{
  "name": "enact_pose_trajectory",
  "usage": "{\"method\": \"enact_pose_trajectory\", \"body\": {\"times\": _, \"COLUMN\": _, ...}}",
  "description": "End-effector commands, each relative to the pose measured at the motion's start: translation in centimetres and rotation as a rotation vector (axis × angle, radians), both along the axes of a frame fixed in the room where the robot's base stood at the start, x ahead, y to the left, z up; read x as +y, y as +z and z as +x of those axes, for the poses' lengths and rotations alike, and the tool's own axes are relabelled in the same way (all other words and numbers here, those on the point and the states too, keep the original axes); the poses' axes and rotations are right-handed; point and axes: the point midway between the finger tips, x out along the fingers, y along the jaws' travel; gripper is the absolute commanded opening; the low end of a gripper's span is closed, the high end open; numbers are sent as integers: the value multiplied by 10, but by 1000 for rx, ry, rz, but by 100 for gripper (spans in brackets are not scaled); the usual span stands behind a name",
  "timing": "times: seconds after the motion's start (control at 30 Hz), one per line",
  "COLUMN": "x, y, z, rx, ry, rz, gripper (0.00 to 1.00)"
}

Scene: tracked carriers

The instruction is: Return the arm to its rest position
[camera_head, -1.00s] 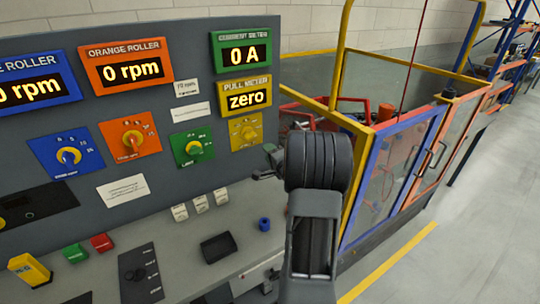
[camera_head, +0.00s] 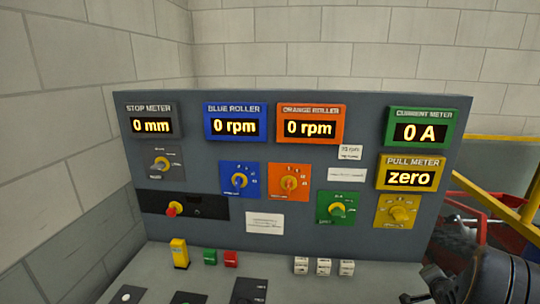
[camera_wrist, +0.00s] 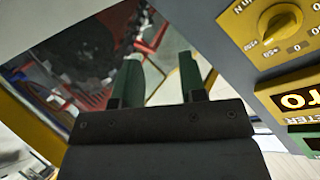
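My arm shows at the lower right of the head view, dark and cut off by the picture's edge, in front of the control panel's right end. In the wrist view my gripper (camera_wrist: 160,78) has its two dark green fingers standing apart with nothing between them. In that view it is beside the panel edge, with the yellow pull meter knob (camera_wrist: 277,22) to its right. I cannot tell from the head view how the arm's hidden links are bent.
The grey control panel (camera_head: 300,235) stands ahead with several meters and knobs. Its desk carries a yellow block (camera_head: 180,253), green (camera_head: 210,257) and red (camera_head: 231,259) buttons and white switches (camera_head: 324,267). Red and yellow machine framing (camera_head: 500,200) is at the right. A block wall is behind.

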Motion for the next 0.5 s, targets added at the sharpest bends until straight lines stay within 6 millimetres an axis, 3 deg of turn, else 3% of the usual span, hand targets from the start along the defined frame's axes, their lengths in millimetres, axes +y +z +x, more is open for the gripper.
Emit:
{"method": "enact_pose_trajectory", "body": {"times": 0.17, "x": 44, "y": -2, "z": -44, "rx": 483, "ry": 102, "rz": -150, "gripper": 38}}
{"method": "enact_pose_trajectory", "body": {"times": 0.33, "x": 135, "y": 22, "z": -89, "rx": 835, "ry": 402, "rz": -194, "gripper": 38}}
{"method": "enact_pose_trajectory", "body": {"times": 0.5, "x": 234, "y": 55, "z": -137, "rx": 969, "ry": 756, "rz": -213, "gripper": 38}}
